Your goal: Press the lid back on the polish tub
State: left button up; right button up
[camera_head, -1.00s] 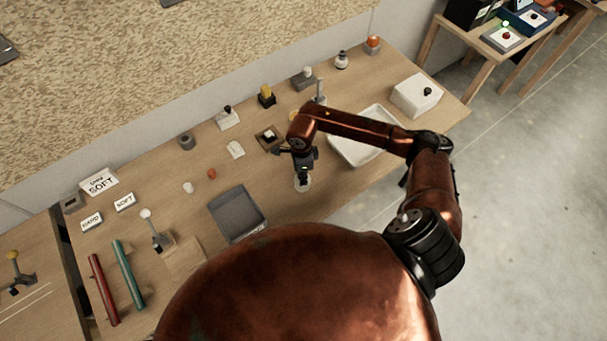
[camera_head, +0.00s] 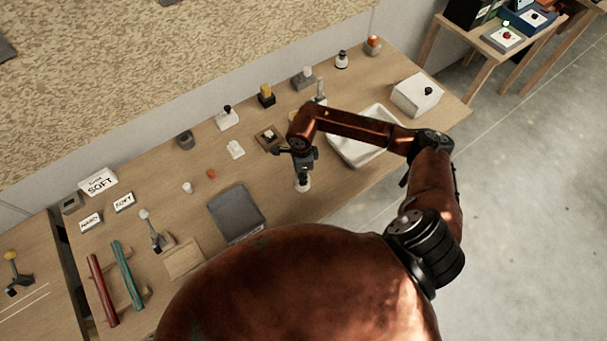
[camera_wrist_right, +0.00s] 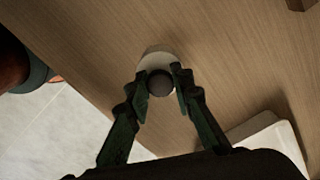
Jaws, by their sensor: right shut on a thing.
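My right gripper (camera_head: 303,178) points down over the front part of the bench. In the right wrist view, its two fingers (camera_wrist_right: 161,86) are closed on a dark round knob (camera_wrist_right: 160,84). A pale round piece (camera_wrist_right: 155,52) shows just beyond the knob; it looks like the lid or the tub top. In the head view, a small white round shape (camera_head: 303,188) shows right under the fingertips. I cannot tell lid from tub there, nor whether a gap lies between them. My left gripper is not in view.
A white tray (camera_head: 366,148) lies right of the gripper, its corner also close in the wrist view (camera_wrist_right: 268,135). A grey bin (camera_head: 236,213) stands to the left. Small blocks and knobs line the back, with a white box (camera_head: 416,95) at far right. Bare wood surrounds the tub.

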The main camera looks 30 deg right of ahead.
jog(key=shift+b, duration=0.3)
dwell(0.5)
dwell(0.4)
jog(key=o, duration=1)
jog(key=shift+o, duration=0.4)
jog(key=o, duration=0.4)
jog(key=shift+r, duration=0.1)
jog(key=shift+r+p, duration=1.6)
jog(key=shift+r, duration=1.85)
